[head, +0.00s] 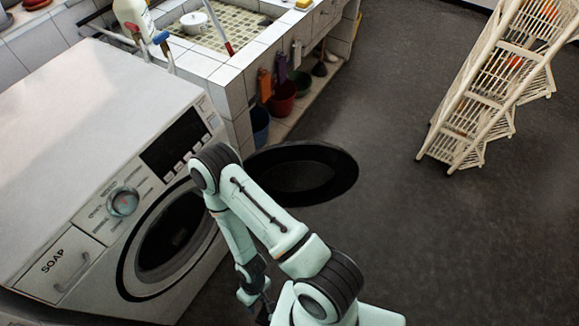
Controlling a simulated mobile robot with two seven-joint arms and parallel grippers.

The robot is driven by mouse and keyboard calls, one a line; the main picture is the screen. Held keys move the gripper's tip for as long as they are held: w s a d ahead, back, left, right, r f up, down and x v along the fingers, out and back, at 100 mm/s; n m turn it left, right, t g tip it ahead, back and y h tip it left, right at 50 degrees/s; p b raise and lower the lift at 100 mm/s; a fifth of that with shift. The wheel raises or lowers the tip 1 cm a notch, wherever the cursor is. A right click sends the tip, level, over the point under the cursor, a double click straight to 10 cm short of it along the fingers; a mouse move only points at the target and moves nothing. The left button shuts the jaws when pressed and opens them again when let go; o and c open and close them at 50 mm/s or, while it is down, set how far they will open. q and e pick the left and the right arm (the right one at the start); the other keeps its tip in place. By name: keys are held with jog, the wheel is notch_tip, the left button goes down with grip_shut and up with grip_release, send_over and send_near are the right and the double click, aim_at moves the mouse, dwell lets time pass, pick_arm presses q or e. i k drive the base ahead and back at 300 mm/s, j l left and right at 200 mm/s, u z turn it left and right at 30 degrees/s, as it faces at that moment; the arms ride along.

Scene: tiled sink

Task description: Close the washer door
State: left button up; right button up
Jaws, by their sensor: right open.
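The white washer (85,115) stands at the left, with a round dark opening (165,240) in its front. Its round black door (315,170) is swung wide open and sticks out to the right of the washer. My right arm passes in front of the door's near left part and the right side of the opening. My right gripper (257,304) points down near the bottom edge of the view, below the door and right of the opening. It is open and appears apart from the door; its fingertips are small and partly hidden. My left gripper is out of view.
A tiled sink counter (235,75) stands behind the washer, with a bottle (133,20) on it. Buckets (282,98) sit on a ledge below. A white wicker rack (490,85) stands at the upper right. The grey floor right of the door is clear.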

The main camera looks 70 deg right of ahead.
aim_at(295, 174)
jog(key=k+l+u, duration=0.15)
jog(key=k+l, duration=0.55)
jog(key=k+l+u, duration=0.4)
jog(key=k+l, duration=0.35)
jog(key=k+l+u, duration=0.2)
jog(key=l, duration=0.3)
jog(key=k+l+u, duration=0.2)
jog(key=k+l, duration=0.15)
jog(key=l+u, duration=0.1)
jog(key=l, duration=0.3)
jog(key=k+l+u, duration=0.15)
jog(key=l, duration=0.2)
jog(key=k+l+u, duration=0.1)
jog(key=l, duration=0.3)
jog(key=l+u, duration=0.3)
jog(key=l, duration=1.7)
jog(key=k+l, duration=0.15)
jog(key=l, duration=0.25)
